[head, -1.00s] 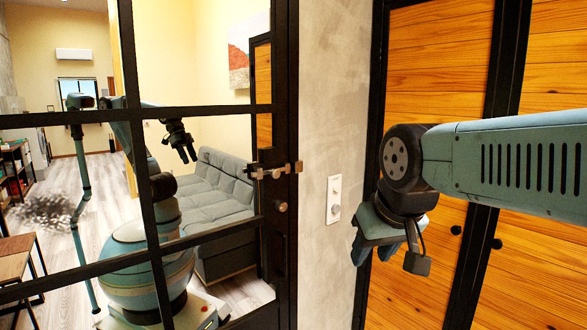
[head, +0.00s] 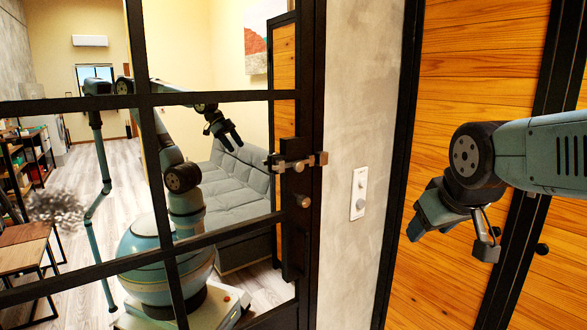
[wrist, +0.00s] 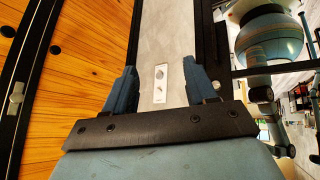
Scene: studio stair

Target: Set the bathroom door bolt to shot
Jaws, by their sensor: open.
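The door bolt (head: 297,163) is a small metal slide lying level across the dark stile of the glazed door (head: 308,60). Its right end reaches about the stile's right edge; I cannot tell whether it is shot. A round knob (head: 303,201) sits just below it. My gripper (head: 450,238) is open and empty, well to the right of the bolt, in front of the wooden panels. In the wrist view my open gripper (wrist: 160,68) frames the wall plate between its fingers. I cannot make out the bolt there.
A pale switch plate (head: 358,193) is on the grey wall strip (head: 355,80) between door and panels. Wooden panels (head: 480,60) with dark frames and small knobs stand at the right. The door panes show a teal robot, a grey sofa (head: 235,190) and a wooden table (head: 20,250).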

